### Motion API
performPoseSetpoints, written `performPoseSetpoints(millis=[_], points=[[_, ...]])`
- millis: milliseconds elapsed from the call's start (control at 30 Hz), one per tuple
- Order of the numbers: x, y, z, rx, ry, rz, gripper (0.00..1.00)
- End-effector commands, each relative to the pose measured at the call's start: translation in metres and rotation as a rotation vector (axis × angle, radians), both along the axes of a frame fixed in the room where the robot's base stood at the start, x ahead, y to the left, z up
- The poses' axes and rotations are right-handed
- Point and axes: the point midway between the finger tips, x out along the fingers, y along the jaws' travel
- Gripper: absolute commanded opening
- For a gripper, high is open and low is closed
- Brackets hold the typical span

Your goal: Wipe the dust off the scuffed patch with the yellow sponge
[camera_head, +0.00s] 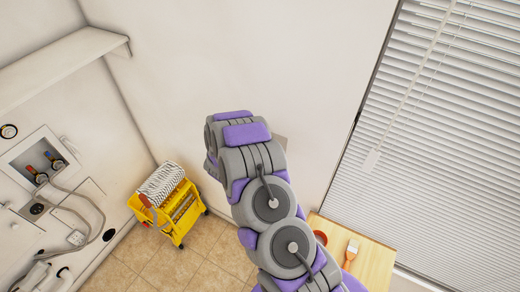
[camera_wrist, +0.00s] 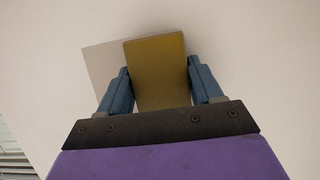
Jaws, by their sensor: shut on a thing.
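The yellow sponge (camera_wrist: 157,90) is a flat block between the two blue fingers of my gripper (camera_wrist: 159,68) in the wrist view. My gripper is shut on it, and its far end points at the pale wall. A greyish-beige scuffed patch (camera_wrist: 101,62) shows on the wall behind and to the left of the sponge, which hides part of it. I cannot tell whether the sponge touches the wall. In the head view, a corner of the patch (camera_head: 281,141) shows to the right of my arm. My arm hides the gripper and sponge there.
A yellow mop wringer bucket (camera_head: 187,214) stands on the tiled floor at the left. A wooden table (camera_head: 375,262) at the lower right holds a brush (camera_head: 350,253) and a red round object (camera_head: 320,237). Window blinds (camera_head: 445,120) are at the right, a shelf (camera_head: 55,70) upper left.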

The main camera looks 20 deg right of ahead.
Motion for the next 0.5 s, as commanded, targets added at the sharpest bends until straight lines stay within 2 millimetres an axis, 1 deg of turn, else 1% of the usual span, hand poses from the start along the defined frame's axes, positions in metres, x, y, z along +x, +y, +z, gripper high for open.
performPoseSetpoints(millis=[33, 233, 500], points=[[0.001, -0.001, 0.008, -0.001, -0.005, -0.001, 0.31], [0.000, 0.001, 0.024, -0.002, -0.002, 0.000, 0.31], [-0.001, 0.003, 0.031, -0.002, 0.000, -0.001, 0.31]])
